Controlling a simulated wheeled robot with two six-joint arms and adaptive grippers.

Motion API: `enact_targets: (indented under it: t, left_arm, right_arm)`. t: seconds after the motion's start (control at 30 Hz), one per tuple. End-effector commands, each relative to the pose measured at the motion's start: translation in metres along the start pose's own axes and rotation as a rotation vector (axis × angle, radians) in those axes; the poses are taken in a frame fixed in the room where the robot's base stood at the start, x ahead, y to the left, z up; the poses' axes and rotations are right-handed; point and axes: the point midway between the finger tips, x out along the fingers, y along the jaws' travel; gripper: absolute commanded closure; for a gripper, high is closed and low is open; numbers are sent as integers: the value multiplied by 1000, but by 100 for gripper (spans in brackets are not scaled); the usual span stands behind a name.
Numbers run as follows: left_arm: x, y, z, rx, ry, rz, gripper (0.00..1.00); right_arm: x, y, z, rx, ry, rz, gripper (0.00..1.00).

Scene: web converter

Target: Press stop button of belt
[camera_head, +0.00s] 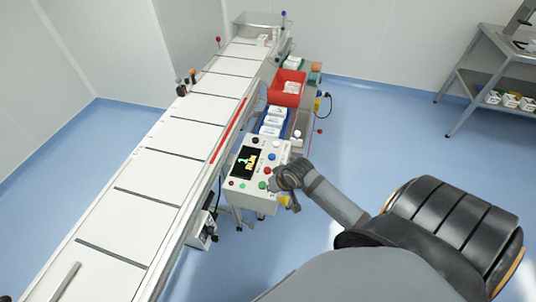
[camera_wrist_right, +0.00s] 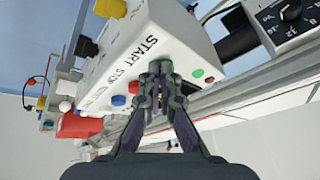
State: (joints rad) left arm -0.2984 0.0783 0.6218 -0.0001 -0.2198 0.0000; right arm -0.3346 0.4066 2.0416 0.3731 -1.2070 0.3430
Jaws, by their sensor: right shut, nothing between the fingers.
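The belt (camera_head: 170,165) is a long white conveyor with dark cross bars, running from lower left to the back. Its white control panel (camera_head: 262,198) stands at its right side with a dark screen and several coloured buttons. In the right wrist view the panel (camera_wrist_right: 152,32) carries the words START and STOP. A red button (camera_wrist_right: 133,87) is near the STOP word, left of my fingertips. My right gripper (camera_head: 279,178) is shut and empty at the panel's right side. Its fingertips (camera_wrist_right: 161,68) are close to the panel face below START; I cannot tell whether they touch it. My left gripper is not in view.
A blue button (camera_wrist_right: 118,100) and a green button (camera_wrist_right: 197,73) flank the fingers. Behind the panel are a blue bin (camera_head: 262,130) and a red bin (camera_head: 274,98). A metal shelf (camera_head: 505,75) stands at the right. Blue floor between is clear.

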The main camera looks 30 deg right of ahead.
Motion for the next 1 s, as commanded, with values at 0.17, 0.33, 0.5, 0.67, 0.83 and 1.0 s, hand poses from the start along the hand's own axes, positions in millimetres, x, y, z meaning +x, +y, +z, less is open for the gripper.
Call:
enact_targets:
  t: [0.17, 0.33, 0.5, 0.67, 0.83, 1.0]
  left_arm:
    - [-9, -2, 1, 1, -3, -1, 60]
    - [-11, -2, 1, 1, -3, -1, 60]
    - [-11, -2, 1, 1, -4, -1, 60]
    - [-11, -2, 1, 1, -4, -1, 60]
    - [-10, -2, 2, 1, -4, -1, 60]
    - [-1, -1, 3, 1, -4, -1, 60]
  right_arm:
    - [-22, 14, -78, 191, 80, -89, 100]
    - [-37, 22, -116, 310, 111, -142, 100]
    - [-42, 24, -127, 350, 120, -161, 100]
    - [-42, 24, -127, 351, 120, -162, 100]
    - [-41, 24, -126, 350, 119, -161, 100]
    - [-34, 25, -122, 349, 119, -160, 100]
